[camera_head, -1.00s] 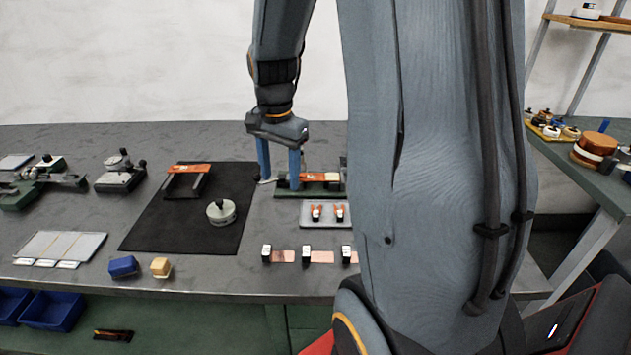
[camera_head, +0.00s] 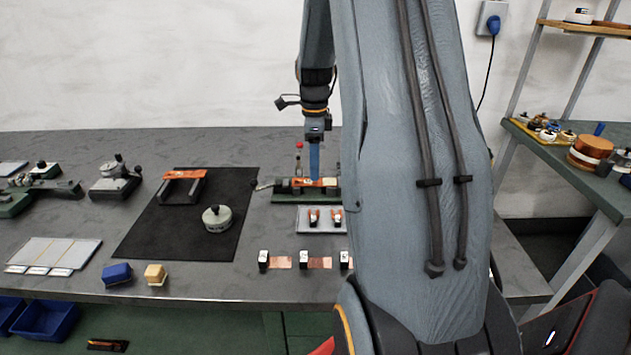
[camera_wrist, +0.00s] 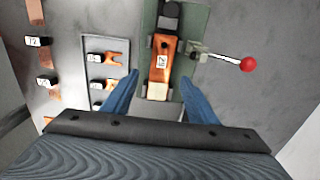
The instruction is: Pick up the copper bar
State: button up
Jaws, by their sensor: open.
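The copper bar (camera_wrist: 162,62), orange with a small white label, lies in a green fixture (camera_wrist: 149,22) in the wrist view. In the head view the bar (camera_head: 327,182) lies on the same green fixture (camera_head: 290,198), partly hidden by my gripper and arm. My gripper (camera_wrist: 156,77) is open, its two blue fingers on either side of the bar's near end in the wrist view, with nothing held. In the head view my gripper (camera_head: 315,177) points down at the bar, its fingers seen edge-on; I cannot tell whether they touch it.
A lever with a red knob (camera_wrist: 247,64) sticks out beside the fixture. A grey tray (camera_wrist: 89,45) with small copper forks lies on the other side. Labelled blocks with copper strips (camera_head: 281,262) line the bench front.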

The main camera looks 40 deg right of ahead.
jog(key=shift+f+p, duration=0.5)
jog(key=shift+f, duration=1.35)
jog(key=c, duration=1.3)
